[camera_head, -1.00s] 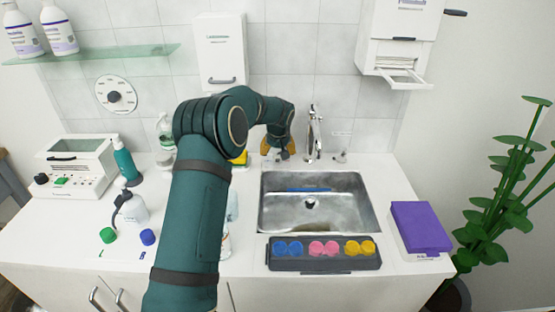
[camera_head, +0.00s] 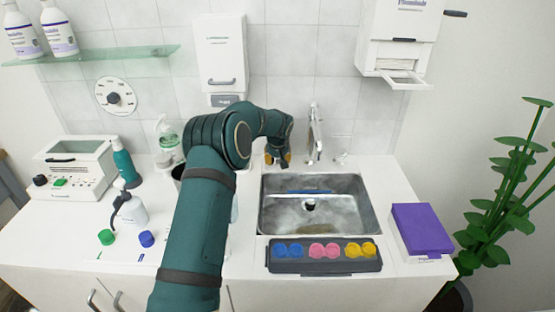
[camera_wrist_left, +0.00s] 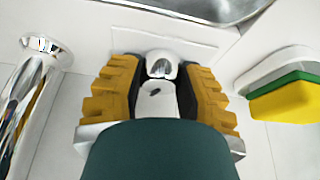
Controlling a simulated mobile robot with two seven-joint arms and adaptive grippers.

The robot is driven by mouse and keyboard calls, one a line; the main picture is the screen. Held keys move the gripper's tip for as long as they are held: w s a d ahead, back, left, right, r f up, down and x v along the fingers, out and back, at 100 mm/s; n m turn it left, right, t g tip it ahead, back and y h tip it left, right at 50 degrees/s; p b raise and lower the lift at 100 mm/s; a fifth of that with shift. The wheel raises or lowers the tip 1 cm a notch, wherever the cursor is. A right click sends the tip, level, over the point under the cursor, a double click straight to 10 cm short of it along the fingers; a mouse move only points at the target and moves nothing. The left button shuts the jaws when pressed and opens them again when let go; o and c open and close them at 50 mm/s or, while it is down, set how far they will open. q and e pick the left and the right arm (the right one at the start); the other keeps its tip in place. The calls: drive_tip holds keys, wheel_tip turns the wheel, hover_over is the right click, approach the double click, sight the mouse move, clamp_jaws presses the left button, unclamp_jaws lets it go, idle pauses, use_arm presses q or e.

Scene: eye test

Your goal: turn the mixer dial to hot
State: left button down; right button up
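A round white dial (camera_head: 115,97) with a dark centre knob and small marks around its rim is on the wall at left, away from both grippers. My left gripper (camera_head: 277,158) points down behind the sink, left of the chrome faucet (camera_head: 315,135). In the left wrist view its yellow, dark-padded fingers (camera_wrist_left: 161,80) stand close on both sides of a small white and chrome knob (camera_wrist_left: 160,95) with a dark mark. They look shut on it, though the contact is partly hidden. Which of the two is the mixer dial is not readable. My right gripper is not in view.
The sink (camera_head: 265,215) is just in front of the gripper. The faucet (camera_wrist_left: 30,95) and a yellow-green sponge (camera_wrist_left: 288,97) flank it closely. A spray bottle (camera_head: 130,210), a white device (camera_head: 75,165) and a purple box (camera_head: 421,229) stand on the counter.

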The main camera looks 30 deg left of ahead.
use_arm(q)
drive_tip(key=shift+m, duration=0.3)
drive_tip(key=m+h+p, duration=0.1)
drive_tip(key=m, duration=0.1)
drive_tip(key=shift+m+t+p, duration=0.3)
drive_tip(key=shift+p, duration=0.1)
drive_tip(key=m+h+p, duration=0.1)
drive_tip(key=m, duration=0.1)
drive_tip(key=shift+m, duration=0.3)
drive_tip(key=shift+f+m+h+p, duration=0.1)
drive_tip(key=shift+m+h+p, duration=0.4)
drive_tip(key=shift+m, duration=0.7)
drive_tip(key=shift+m+h, duration=0.5)
drive_tip(key=shift+m, duration=0.7)
drive_tip(key=shift+f, duration=0.1)
drive_tip(key=c, duration=0.6)
unclamp_jaws()
drive_tip(key=shift+o, duration=0.2)
